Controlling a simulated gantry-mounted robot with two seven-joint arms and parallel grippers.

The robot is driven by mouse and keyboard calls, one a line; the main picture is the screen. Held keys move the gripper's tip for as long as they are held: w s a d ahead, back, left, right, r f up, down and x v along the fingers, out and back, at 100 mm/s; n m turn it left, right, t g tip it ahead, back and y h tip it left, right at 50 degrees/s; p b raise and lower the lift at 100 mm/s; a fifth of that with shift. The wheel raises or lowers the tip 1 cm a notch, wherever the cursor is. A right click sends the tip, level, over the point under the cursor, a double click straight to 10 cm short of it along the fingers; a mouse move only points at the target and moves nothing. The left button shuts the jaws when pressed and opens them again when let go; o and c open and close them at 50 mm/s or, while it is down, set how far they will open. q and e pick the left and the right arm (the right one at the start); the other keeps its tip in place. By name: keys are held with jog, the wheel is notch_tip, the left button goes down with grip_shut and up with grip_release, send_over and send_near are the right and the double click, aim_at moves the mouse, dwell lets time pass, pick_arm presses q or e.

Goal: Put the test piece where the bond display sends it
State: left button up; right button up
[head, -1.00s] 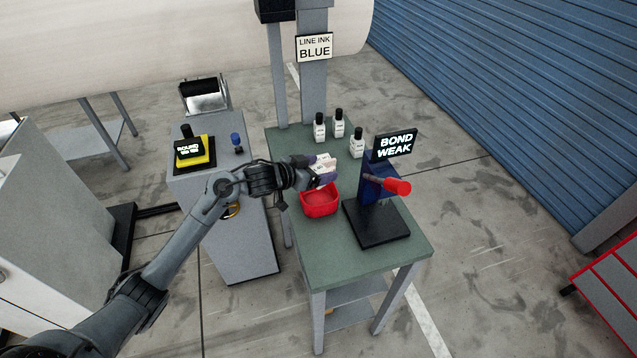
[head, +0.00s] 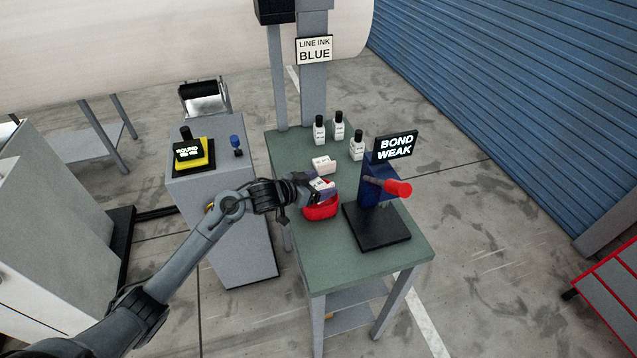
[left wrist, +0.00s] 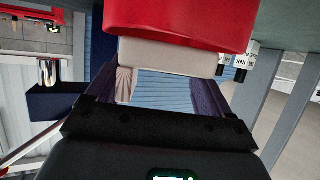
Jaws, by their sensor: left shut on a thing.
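The bond display (head: 394,147) reads "BOND WEAK" on top of a dark blue tester (head: 378,168) with a red knob. My left gripper (head: 319,188) is shut on the small pale test piece (head: 320,184), low over the red bin (head: 320,211). The fingers hide part of the piece. Whether it touches the bin is unclear. A white container (head: 323,165) stands just behind the bin. In the left wrist view the red bin (left wrist: 180,22) fills the top, with a pale shape between and beyond the fingers. My right gripper is not in view.
Several ink bottles (head: 339,125) stand at the back of the green table (head: 390,270). A "LINE INK BLUE" sign (head: 314,50) hangs behind. A grey cabinet (head: 235,240) with a yellow-based "ROUND" device (head: 193,153) is at left. The table's front is clear.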

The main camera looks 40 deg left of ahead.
pick_arm(q)
jog(key=shift+f, duration=0.3)
jog(key=o, duration=1.1)
jog(key=shift+c, duration=0.2)
jog(key=shift+r, duration=0.65)
jog(key=p+v, duration=0.2)
jog(key=v, duration=1)
jog(key=shift+s, duration=0.1)
